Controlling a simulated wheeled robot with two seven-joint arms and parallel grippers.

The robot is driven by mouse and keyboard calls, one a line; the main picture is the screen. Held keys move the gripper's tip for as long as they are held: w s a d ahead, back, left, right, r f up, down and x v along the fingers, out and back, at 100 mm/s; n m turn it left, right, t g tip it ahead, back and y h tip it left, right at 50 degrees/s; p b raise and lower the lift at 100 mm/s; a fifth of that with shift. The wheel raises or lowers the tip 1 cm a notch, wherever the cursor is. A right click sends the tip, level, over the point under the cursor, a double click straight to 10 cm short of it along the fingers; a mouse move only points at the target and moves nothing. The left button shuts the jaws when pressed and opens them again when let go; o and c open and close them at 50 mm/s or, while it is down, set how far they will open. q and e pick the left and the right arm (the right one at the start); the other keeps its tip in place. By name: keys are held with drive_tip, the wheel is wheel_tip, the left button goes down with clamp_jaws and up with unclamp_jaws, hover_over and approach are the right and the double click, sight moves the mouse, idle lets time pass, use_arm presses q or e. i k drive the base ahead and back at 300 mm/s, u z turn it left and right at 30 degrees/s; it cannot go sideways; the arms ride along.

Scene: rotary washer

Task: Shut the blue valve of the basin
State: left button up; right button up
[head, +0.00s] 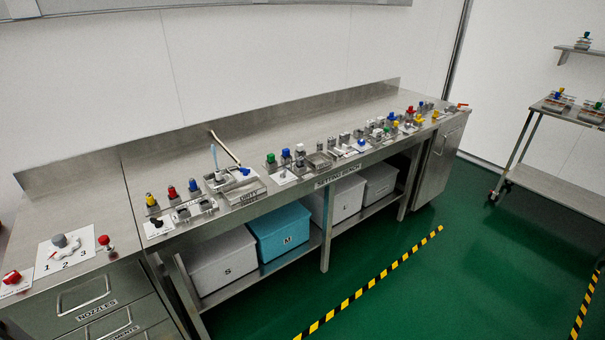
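A small metal basin (253,197) with a dark label on its front sits on the steel bench, left of the middle. A blue valve handle (244,171) shows at the basin's right back side; it is too small to tell how it is turned. A thin metal spout (224,145) rises behind the basin and leans to the left. Neither of my grippers is in view.
Blocks with yellow, red and blue tops (171,192) stand left of the basin. Several coloured fittings line the bench to the right. White and teal bins (283,233) sit on the shelf below. The green floor (440,290) in front is clear, marked with yellow-black tape.

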sight(246, 171)
drive_tip(key=z, duration=1.2)
drive_tip(key=i, duration=1.95)
drive_tip(key=u, duration=1.25)
drive_tip(key=i, duration=0.65)
drive_tip(key=u, duration=0.6)
